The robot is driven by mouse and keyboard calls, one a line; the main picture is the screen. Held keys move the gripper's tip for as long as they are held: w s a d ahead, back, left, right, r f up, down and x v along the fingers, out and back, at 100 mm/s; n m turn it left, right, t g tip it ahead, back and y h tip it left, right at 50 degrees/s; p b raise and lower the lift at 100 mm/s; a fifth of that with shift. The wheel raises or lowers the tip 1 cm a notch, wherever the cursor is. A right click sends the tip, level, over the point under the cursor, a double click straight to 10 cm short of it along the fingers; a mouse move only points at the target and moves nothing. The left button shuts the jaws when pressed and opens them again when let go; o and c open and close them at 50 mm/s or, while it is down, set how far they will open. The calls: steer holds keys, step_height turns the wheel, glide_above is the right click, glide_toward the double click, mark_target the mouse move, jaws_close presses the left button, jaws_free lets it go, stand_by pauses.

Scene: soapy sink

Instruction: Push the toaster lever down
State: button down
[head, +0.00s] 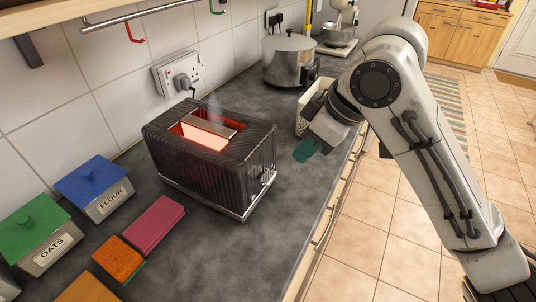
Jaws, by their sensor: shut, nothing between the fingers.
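The black ribbed toaster (212,150) stands on the dark counter with its slot facing up. The inside of the slot glows orange-red, and faint vapour rises above it. A small metallic lever or knob (267,178) shows on the toaster's right end face, around the lower half; its exact height in its track is too small to tell. My gripper (306,150) is to the right of the toaster, above the counter's front edge. Its teal fingertips are shut, with nothing held. They are apart from the toaster and its lever.
A steel pot (290,60) and a pale perforated container (312,105) stand behind my gripper. Flour (95,188) and oats (40,235) canisters, a pink block (153,225) and an orange sponge (118,258) lie left and in front. Counter right of the toaster is clear.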

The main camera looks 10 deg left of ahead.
steer(key=shift+v, duration=1.95)
steer(key=shift+f, duration=0.1)
steer(key=s+d+f+m+t, duration=0.1)
steer(key=s+d+f+m, duration=0.2)
steer(key=f, duration=0.5)
steer(key=s+d+f+m, duration=0.3)
steer(key=f, duration=0.5)
steer(key=s+d+f+m+t, duration=0.1)
steer(key=s+d+f+m, duration=0.2)
steer(key=f, duration=0.5)
steer(key=s+d+f+m+g+h, duration=0.1)
steer(key=s+d+f, duration=0.3)
steer(key=s, duration=0.3)
steer(key=s+d+f+m+g+h, duration=0.1)
steer(key=s+d+f+m+h, duration=0.1)
steer(key=s+d+f, duration=0.2)
steer(key=s+d+f+m+h, duration=0.2)
steer(key=s+d+f, duration=0.2)
steer(key=s+d, duration=0.4)
steer(key=s, duration=0.4)
steer(key=shift+d+f+g, duration=0.35)
steer(key=shift+g, duration=0.05)
